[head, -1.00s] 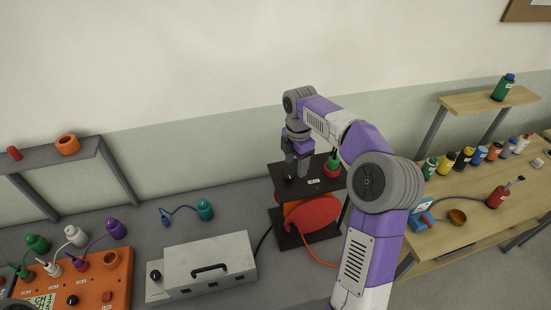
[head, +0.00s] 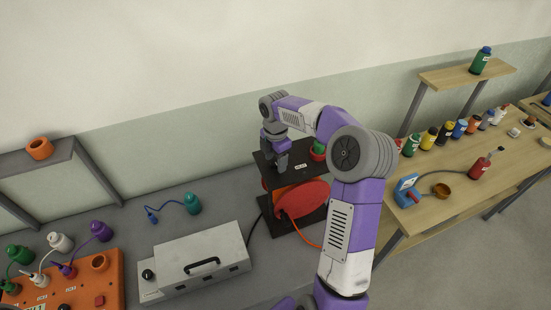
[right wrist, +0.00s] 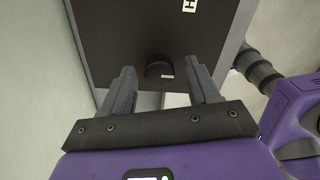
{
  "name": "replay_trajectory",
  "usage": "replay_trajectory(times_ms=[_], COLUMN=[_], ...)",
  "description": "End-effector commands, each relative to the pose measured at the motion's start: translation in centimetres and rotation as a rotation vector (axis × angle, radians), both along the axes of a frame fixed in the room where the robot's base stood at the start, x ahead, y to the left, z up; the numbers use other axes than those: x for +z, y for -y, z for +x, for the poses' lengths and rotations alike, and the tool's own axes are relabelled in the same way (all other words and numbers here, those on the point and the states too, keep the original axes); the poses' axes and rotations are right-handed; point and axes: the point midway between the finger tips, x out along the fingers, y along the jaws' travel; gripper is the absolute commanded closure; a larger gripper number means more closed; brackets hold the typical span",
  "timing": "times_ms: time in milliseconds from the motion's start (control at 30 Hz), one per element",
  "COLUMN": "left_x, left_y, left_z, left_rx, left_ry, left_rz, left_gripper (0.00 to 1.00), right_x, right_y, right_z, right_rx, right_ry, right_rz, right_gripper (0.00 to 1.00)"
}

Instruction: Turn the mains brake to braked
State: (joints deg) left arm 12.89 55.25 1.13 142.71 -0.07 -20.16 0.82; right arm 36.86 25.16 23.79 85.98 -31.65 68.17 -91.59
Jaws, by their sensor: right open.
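A black cable reel stand with a red drum (head: 306,196) stands on the grey bench, under a dark top plate (head: 311,167). In the right wrist view a round black knob (right wrist: 158,68) with a small white mark sits on the dark plate (right wrist: 112,38); it looks like the mains brake. My right gripper (head: 280,170) points down at the plate. In the right wrist view its open fingers (right wrist: 161,70) appear on either side of the knob with nothing between them; I cannot tell their height above it. My left gripper is not in view.
A green and red item (head: 318,150) stands on the plate's far right side. A grey box with a handle (head: 196,263) and an orange unit (head: 98,277) are to the left. A wooden table (head: 450,185) with several bottles is to the right.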

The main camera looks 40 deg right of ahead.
Motion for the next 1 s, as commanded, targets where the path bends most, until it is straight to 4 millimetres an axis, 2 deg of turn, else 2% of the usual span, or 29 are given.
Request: replay_trajectory(times_ms=[100, 467, 767, 1000], left_x=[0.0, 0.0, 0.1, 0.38], left_y=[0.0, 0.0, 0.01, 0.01], left_z=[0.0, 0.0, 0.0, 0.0], left_rx=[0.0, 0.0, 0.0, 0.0], left_ry=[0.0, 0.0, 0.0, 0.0], left_rz=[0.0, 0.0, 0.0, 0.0], left_gripper=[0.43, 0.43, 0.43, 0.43], right_x=[0.02, 0.06, 0.12, 0.18], right_y=[0.0, 0.01, -0.01, -0.06], right_z=[0.0, 0.01, 0.02, 0.02], right_rx=[0.0, 0.0, -0.038, -0.174], right_ry=[0.0, 0.0, 0.001, 0.0], right_rz=[0.0, 0.0, -0.001, -0.001], right_gripper=[0.41, 0.96, 0.96, 0.96])
